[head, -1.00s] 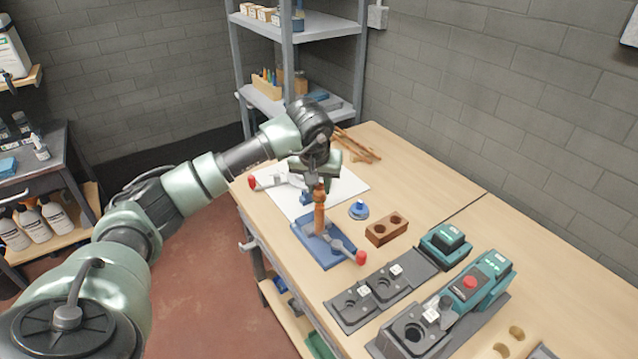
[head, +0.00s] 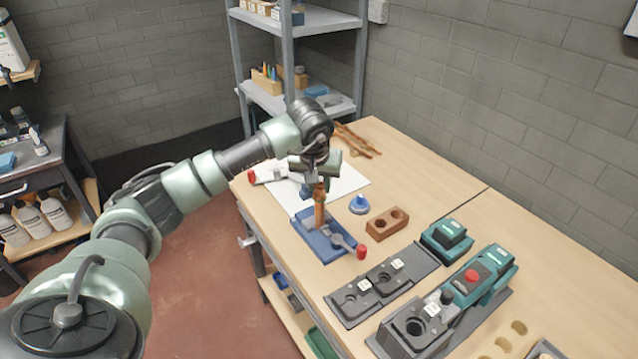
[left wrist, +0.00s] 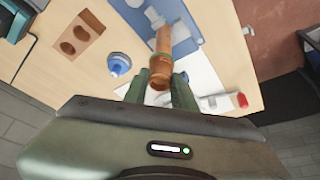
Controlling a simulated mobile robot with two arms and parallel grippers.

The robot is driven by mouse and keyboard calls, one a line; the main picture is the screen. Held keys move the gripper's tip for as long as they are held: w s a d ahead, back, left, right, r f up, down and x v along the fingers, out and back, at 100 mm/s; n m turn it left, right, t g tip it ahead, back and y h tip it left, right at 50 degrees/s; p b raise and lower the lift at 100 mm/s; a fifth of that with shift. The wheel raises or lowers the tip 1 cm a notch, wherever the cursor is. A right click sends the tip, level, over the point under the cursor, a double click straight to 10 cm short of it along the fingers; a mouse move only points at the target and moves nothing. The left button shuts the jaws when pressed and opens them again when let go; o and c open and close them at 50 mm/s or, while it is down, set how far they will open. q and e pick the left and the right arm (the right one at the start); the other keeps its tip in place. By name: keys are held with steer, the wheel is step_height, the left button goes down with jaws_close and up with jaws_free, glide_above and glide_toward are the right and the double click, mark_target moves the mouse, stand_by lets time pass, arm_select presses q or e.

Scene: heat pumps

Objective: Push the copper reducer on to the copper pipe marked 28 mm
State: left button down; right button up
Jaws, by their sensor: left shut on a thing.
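A copper pipe (head: 320,215) stands upright in a blue fixture (head: 308,238) on the workbench. It also shows in the left wrist view (left wrist: 164,38). The copper reducer (left wrist: 160,72) is a wider copper piece at the pipe's upper end, in line with it. My left gripper (head: 320,186) is over the pipe from above and shut on the reducer, with its green fingers (left wrist: 159,88) on either side. Whether the reducer sits fully on the pipe cannot be told. No 28 mm marking is legible. My right gripper is not in view.
A red-tipped clamp handle (head: 361,252) lies at the fixture's right. A blue-and-white round item (head: 359,205) and a brown block with two holes (head: 387,224) stand beside it. Black-and-green tool units (head: 470,285) fill the front right. Copper pipes (head: 358,140) lie at the back.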

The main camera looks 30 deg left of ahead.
arm_select(q)
steer(key=shift+s+f+b, duration=0.1)
steer(key=shift+f+b, duration=0.75)
steer(key=shift+f, duration=0.35)
steer(key=c, duration=1.1)
jaws_free()
steer(key=shift+f, duration=0.1)
steer(key=shift+o, duration=0.2)
steer(key=b+v, duration=0.2)
steer(key=v, duration=0.4)
steer(key=shift+r, duration=0.3)
steer(key=shift+s+d+r, duration=0.15)
steer(key=shift+s+r, duration=0.15)
steer(key=shift+r, duration=0.25)
steer(key=shift+f, duration=0.1)
